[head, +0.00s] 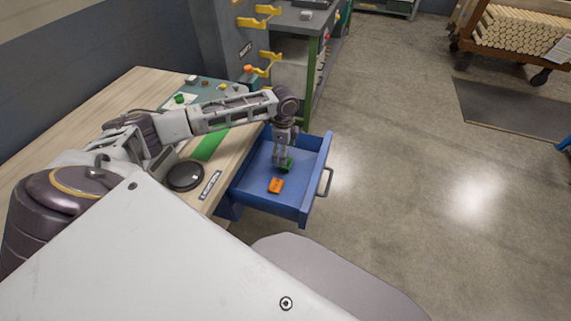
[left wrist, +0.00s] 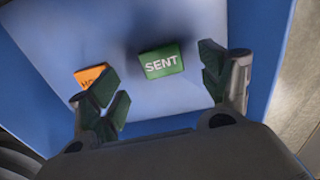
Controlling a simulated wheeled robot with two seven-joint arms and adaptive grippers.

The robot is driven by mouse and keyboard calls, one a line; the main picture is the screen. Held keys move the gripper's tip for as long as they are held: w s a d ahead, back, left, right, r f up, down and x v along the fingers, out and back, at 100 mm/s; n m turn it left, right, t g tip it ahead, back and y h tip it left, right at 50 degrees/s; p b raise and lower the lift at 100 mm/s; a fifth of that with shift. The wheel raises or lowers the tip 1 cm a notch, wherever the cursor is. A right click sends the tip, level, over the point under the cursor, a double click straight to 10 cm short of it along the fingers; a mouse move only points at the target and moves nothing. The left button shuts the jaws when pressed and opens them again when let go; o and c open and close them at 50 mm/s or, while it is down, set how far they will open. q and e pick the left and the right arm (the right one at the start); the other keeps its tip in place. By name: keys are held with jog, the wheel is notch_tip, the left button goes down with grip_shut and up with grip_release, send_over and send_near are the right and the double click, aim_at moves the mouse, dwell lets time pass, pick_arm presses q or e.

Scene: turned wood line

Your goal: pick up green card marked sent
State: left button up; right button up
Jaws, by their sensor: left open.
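The green card marked SENT (left wrist: 161,61) lies on the floor of the open blue drawer (head: 253,188). In the left wrist view it shows between and just beyond my two open fingers. In the head view the green card (head: 288,163) is partly hidden by my gripper. My left gripper (left wrist: 165,92) is open and empty, pointing down into the drawer above the card; in the head view the left gripper (head: 283,160) hangs inside the drawer. My right gripper is not in view.
An orange card (head: 276,185) lies in the drawer beside the green one; in the left wrist view a finger partly covers it. The drawer walls surround my gripper. A wooden bench (head: 110,100) with a round black object (head: 186,176) stands left. Open floor lies right.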

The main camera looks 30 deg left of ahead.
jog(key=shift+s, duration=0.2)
pick_arm(q)
jog(key=shift+f, duration=0.6)
notch_tip(320, 180, down, 3)
jog(key=shift+r+b, duration=0.1)
jog(key=shift+b, duration=0.25)
jog(key=shift+f, duration=0.6)
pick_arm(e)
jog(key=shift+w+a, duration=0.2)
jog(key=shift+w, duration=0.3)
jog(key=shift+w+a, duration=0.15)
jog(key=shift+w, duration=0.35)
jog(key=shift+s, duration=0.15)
pick_arm(q)
jog(key=c, duration=0.9)
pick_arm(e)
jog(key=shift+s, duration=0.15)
